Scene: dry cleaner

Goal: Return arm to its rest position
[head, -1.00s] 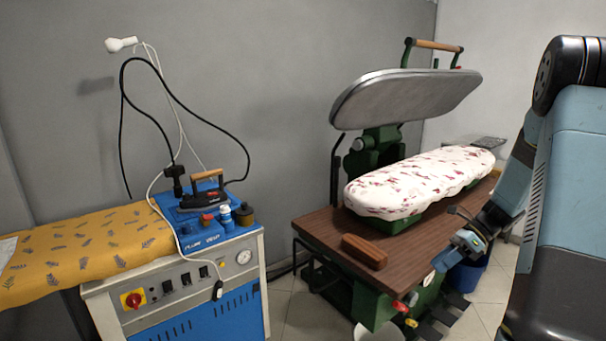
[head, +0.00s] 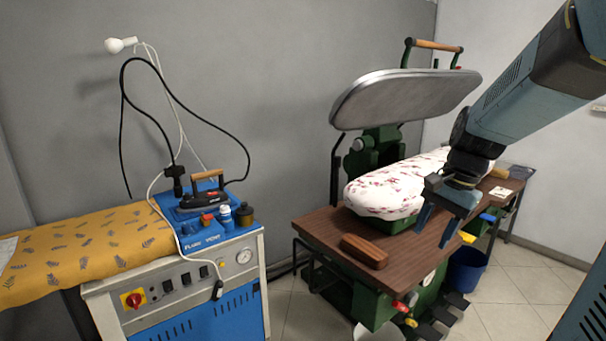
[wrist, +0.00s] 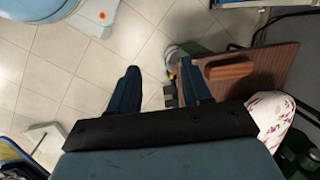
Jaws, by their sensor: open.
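My gripper (head: 436,228) hangs from my raised arm at the right of the head view, its fingers pointing down. It is in front of the right part of the pressing table (head: 325,228), and its fingers are apart with nothing between them. In the wrist view my gripper (wrist: 160,85) shows two dark blue fingers spread apart. Floor tiles show between them, and the wooden table (wrist: 270,75) lies just to the right.
A press with a raised grey plate (head: 405,97) stands over a flower-patterned padded board (head: 385,188). A wooden block (head: 364,251) lies on the table. An ironing station (head: 190,290) with an iron (head: 202,198) stands left. A blue bin (head: 467,268) stands on the floor.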

